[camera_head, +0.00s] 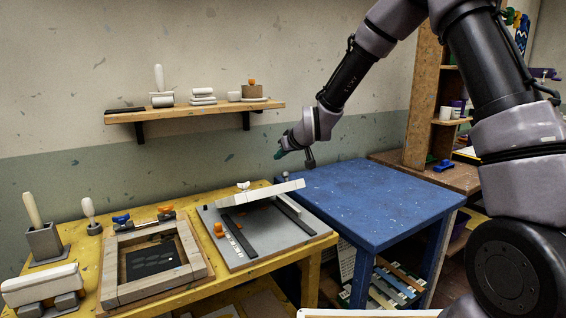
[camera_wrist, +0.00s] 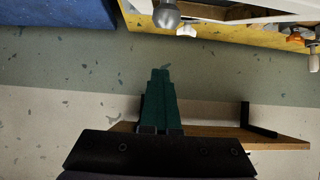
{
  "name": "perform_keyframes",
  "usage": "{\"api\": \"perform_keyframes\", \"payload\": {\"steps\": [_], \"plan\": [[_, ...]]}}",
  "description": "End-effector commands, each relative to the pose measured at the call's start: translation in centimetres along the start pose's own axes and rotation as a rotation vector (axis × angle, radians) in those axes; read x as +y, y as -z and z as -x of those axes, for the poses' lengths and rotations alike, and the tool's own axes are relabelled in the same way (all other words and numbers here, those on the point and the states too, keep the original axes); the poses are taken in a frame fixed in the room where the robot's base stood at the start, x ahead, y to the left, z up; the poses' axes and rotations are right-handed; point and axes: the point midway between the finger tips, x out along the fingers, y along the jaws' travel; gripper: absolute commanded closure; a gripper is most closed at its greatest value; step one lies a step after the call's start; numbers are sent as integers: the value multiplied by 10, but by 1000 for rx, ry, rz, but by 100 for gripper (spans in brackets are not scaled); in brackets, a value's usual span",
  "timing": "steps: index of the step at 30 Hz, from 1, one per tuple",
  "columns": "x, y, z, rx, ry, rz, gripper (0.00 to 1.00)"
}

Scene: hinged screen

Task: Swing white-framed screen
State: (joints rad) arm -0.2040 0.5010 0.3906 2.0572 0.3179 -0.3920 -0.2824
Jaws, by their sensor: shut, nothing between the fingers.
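The white-framed screen (camera_head: 262,196) is on the right of the yellow table, above a grey base board (camera_head: 240,258). It appears tilted, with its near edge raised off the board; its mesh is not clearly visible. A grey ball knob (camera_head: 286,174) is at its far right, also seen in the wrist view (camera_wrist: 167,15) beside the white frame (camera_wrist: 225,5). My gripper (camera_head: 279,154) is shut and empty, above and behind the screen near the wall, apart from the knob. Its green fingers (camera_wrist: 160,72) are together in the wrist view.
A wooden-framed screen (camera_head: 190,250) lies left on the yellow table (camera_head: 85,285). A blue table (camera_head: 370,200) stands right, its top bare. A wooden rack (camera_head: 423,100) stands at right.

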Motion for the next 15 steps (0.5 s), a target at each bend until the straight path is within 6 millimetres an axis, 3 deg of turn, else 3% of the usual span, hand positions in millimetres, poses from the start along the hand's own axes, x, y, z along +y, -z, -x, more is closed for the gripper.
{"api": "perform_keyframes", "payload": {"steps": [9,15], "plan": [[0,29,-6,3,-1,0,100],[0,36,-7,1,0,1,100]]}}
